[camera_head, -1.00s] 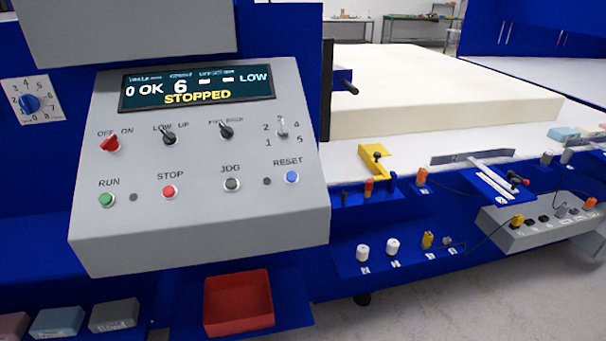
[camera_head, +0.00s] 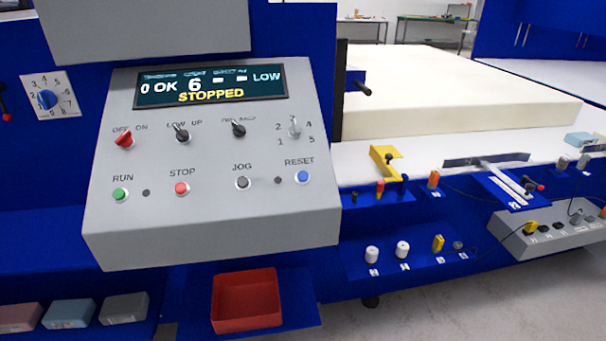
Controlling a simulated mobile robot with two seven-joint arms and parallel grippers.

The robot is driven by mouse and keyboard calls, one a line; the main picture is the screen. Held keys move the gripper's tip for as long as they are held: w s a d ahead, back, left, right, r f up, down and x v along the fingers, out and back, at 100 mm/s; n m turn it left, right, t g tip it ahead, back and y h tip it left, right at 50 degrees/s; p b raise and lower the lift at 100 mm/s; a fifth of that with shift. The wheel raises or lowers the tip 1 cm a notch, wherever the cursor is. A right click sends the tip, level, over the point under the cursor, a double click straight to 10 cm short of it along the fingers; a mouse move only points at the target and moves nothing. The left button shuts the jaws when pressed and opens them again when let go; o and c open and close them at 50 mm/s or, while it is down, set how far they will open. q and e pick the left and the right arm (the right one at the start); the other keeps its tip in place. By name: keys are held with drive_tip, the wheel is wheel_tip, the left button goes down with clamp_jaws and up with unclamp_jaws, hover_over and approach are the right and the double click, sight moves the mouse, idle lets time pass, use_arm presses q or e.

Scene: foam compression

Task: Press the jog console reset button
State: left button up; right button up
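The jog console (camera_head: 210,225) is a grey sloped box on the left of the head view. Its blue reset button (camera_head: 303,177) sits at the right end of the lower row, under the label RESET. The same row holds a green RUN button (camera_head: 120,195), a red STOP button (camera_head: 181,188) and a dark JOG button (camera_head: 243,183). The display (camera_head: 210,86) reads "0 OK 6", "LOW" and "STOPPED". Neither of my grippers shows in the view.
A red bin (camera_head: 246,302) sits below the console. A large cream foam block (camera_head: 460,95) lies on the white table behind. Right of the console are a yellow bracket (camera_head: 384,160), white knobs (camera_head: 403,249) and a grey switch box (camera_head: 550,235). Nothing visible stands before the console face.

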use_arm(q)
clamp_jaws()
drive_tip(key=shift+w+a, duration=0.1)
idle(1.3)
